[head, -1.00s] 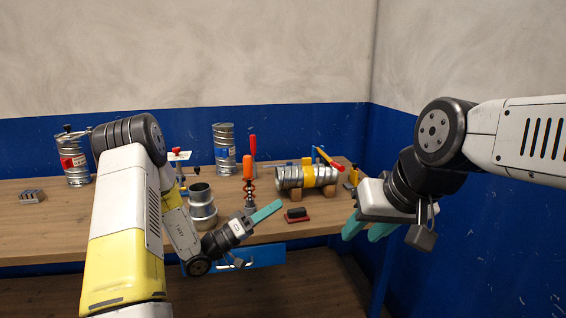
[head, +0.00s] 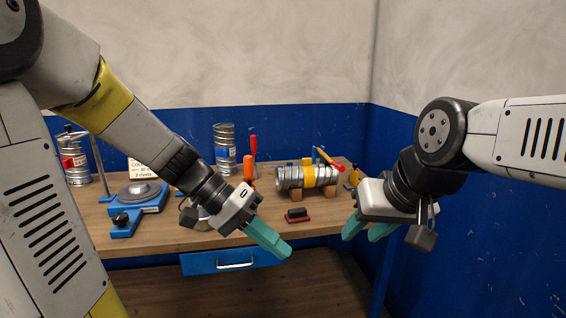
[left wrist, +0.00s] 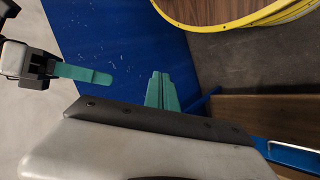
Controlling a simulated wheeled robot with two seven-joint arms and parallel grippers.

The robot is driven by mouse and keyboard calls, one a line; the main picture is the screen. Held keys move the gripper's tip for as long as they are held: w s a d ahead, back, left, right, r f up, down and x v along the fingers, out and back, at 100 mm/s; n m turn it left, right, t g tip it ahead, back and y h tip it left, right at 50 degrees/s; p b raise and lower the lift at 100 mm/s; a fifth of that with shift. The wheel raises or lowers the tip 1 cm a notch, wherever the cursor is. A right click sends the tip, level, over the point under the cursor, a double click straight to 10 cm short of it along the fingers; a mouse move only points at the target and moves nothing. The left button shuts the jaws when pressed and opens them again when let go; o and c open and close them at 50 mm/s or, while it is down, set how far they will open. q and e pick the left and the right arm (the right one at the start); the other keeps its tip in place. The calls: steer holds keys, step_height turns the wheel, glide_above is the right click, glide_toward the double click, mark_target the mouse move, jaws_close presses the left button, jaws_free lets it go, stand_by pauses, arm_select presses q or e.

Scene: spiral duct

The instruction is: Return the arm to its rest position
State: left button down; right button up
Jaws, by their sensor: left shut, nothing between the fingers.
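My left gripper (head: 267,238) has teal fingers pressed together with nothing between them. It hangs in front of the bench's front edge, above the blue drawer, pointing down and right. In the left wrist view its fingers (left wrist: 162,92) also show closed and empty. My right gripper (head: 370,228) hangs at the right of the bench, fingers down, with a gap between its teal fingers and nothing seen in it. It also shows at the left of the left wrist view (left wrist: 85,74). The two grippers are apart.
The wooden bench (head: 330,222) bears a spiral duct (head: 289,177) on wooden blocks, a red-based block (head: 297,216), a blue device with a round plate (head: 138,203) and metal cans (head: 224,140). My left forearm partly hides a metal collar (head: 190,217). The blue drawer (head: 205,264) is below.

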arm_select(q)
steer(key=s+a+r+n+t+y, duration=0.1)
steer(key=a+r+n+t+y, duration=0.1)
steer(key=a, duration=0.4)
steer(key=a+r+n+t+y, duration=0.2)
steer(key=a+n+t+y, duration=0.1)
steer(key=a+t+y, duration=0.2)
steer(key=shift+s+a+r+t+y, duration=0.35)
steer(key=shift+a+t, duration=0.25)
steer(key=shift+a, duration=0.4)
